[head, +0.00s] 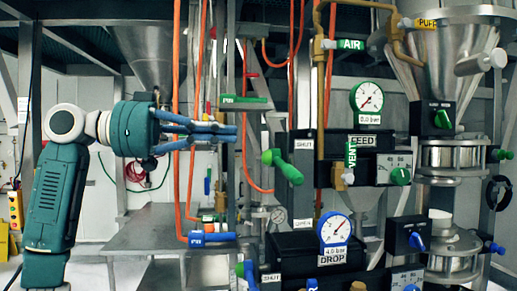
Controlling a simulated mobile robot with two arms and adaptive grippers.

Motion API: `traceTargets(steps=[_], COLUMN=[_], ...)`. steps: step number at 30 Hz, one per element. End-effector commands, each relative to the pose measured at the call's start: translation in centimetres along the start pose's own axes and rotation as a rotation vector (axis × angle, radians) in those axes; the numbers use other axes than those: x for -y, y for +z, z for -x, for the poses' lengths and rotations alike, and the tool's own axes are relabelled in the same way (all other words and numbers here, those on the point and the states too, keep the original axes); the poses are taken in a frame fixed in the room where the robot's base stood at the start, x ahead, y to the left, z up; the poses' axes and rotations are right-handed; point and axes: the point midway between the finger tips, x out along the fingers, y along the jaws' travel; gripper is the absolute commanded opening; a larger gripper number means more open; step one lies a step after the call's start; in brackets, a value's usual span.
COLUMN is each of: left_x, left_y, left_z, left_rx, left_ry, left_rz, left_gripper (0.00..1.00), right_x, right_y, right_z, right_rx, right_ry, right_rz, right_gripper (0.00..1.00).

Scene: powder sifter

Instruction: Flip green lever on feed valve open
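The feed valve is a black box with a FEED label (362,142) on top, right of centre in the head view. A green lever (284,166) sticks out at the box's left side, near a SHUT label (305,145), and slopes down to the right. My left gripper (236,134) is left of the lever and points right, with a gap between its tips and the lever. Its blue fingers converge and their tips lie together, with nothing seen between them. My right gripper is out of view.
An orange hose (177,75) passes close to my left gripper. A green handle (246,102) sits just above the fingertips. The DROP box (300,250) with a blue gauge (335,230) is below the feed valve. A metal table (140,225) stands lower left.

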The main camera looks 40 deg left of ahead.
Motion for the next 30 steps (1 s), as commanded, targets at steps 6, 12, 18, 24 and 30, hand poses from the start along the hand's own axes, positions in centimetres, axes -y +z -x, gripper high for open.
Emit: traceTargets(steps=[6,12,18,24,30], left_x=[0.0,0.0,0.0,0.0,0.0], left_y=[-0.2,-0.4,2.2,3.7,3.9], left_z=[-3.6,-8.0,-10.1,-10.4,-10.5], left_rx=[0.004,0.003,0.005,0.002,-0.001], left_ry=[0.004,0.004,0.000,0.000,0.000], left_rz=[0.002,0.001,0.005,0.002,0.001], left_gripper=[0.00,0.00,0.00,0.00,0.00], right_x=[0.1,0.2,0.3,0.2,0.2], right_y=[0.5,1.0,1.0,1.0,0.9], right_z=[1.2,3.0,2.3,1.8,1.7], right_rx=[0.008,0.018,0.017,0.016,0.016], right_ry=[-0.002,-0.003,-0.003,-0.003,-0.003], right_rz=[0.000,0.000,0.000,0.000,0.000], right_gripper=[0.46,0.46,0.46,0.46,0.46])
